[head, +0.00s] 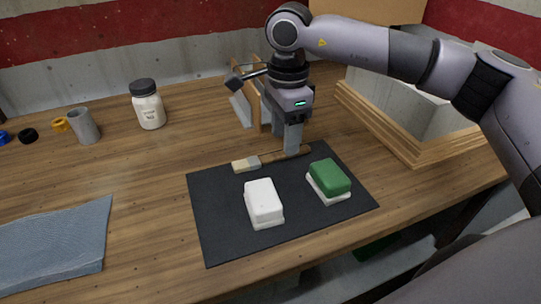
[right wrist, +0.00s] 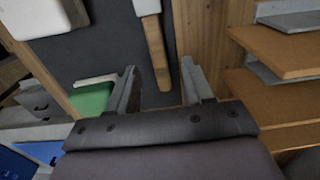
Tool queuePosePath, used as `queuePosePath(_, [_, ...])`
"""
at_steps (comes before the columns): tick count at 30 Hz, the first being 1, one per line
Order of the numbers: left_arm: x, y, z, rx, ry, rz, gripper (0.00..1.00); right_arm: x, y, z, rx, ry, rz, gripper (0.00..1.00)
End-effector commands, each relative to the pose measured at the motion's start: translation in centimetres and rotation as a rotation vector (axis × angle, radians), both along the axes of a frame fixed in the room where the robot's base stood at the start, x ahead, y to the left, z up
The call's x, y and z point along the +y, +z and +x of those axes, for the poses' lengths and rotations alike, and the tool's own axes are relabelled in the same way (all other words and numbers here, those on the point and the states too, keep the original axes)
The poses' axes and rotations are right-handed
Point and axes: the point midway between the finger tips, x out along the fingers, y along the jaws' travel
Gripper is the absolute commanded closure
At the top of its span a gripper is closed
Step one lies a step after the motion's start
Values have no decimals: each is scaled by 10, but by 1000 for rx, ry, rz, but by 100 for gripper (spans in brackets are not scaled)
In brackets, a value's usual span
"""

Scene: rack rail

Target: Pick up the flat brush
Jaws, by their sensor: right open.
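The flat brush (head: 249,163) lies near the back edge of a dark mat (head: 225,217), with pale bristles to the left and a wooden handle running right. My right gripper (head: 292,152) points down over the handle's right end and hides part of it. In the right wrist view the brush handle (right wrist: 156,52) reaches toward the gap between the two open fingers of my right gripper (right wrist: 160,74). Nothing is gripped. I cannot tell how high the fingertips are above the mat. My left gripper is not in view.
A white block (head: 263,202) and a green-topped white block (head: 329,180) sit on the mat. A wooden rack (head: 255,95) stands close behind my gripper. A wooden-framed box (head: 405,140) is at right. A jar (head: 148,104), grey cup (head: 83,126) and blue cloth (head: 55,240) are left.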

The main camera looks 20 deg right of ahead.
Motion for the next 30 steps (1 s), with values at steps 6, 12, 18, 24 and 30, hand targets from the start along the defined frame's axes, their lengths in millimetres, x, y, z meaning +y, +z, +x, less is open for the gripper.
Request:
queuePosePath(6, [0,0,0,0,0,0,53,-3,-27,-2,2,0,0,49])
queuePosePath(12, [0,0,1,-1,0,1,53,-3,-29,-2,1,0,0,49])
queuePosePath(18, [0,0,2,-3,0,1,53,-3,-29,-2,1,-1,0,94])
queuePosePath(24, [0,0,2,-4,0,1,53,-3,-29,-2,1,-1,0,100])
queuePosePath(30, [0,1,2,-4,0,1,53,-2,-27,-2,0,0,1,100])
